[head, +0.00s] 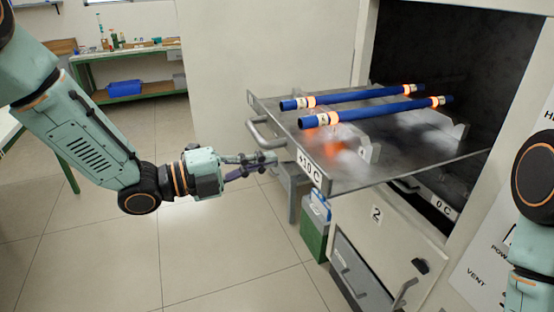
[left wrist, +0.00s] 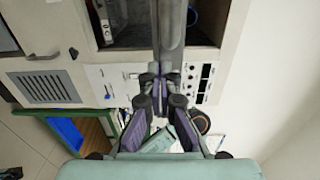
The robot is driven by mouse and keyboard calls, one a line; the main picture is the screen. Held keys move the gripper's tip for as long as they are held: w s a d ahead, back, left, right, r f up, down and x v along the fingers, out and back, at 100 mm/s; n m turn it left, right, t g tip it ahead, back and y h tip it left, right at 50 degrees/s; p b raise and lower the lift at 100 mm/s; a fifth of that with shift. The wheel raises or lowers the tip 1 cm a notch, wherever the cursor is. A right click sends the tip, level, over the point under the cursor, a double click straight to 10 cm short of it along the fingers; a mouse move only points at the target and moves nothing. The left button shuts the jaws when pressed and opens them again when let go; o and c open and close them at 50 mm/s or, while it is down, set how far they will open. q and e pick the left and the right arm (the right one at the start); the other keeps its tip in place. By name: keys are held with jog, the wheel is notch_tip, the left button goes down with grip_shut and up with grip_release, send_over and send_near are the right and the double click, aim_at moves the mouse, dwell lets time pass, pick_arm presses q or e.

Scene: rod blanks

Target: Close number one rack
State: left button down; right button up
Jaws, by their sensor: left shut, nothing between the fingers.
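A grey metal rack (head: 372,178) is slid out of the upper opening of the cabinet. Its front label (head: 309,167) appears to read 10 C. Two blue rods (head: 352,97) (head: 375,112) with glowing orange bands lie across supports on it. A bar handle (head: 257,133) runs along the rack's front. My left gripper (head: 270,160) is shut and empty beside the front edge, near the handle; I cannot tell whether it touches. In the left wrist view its fingers (left wrist: 160,88) are together against a grey bar. My right gripper is out of view; only part of that arm shows.
Below is a panel marked 2 (head: 376,214), hanging open in front of a lower rack labelled 0 C (head: 443,207). A green and blue container (head: 315,222) stands under the rack. A bench with a blue bin (head: 124,88) is at the back left. The tiled floor between is clear.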

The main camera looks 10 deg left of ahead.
aim_at(292, 155)
pick_arm(q)
jog(key=x, duration=0.2)
jog(key=shift+w+d, duration=0.2)
jog(key=shift+w, duration=0.05)
jog(key=shift+d, duration=0.2)
jog(key=shift+w+d, duration=0.15)
jog(key=shift+w, duration=0.15)
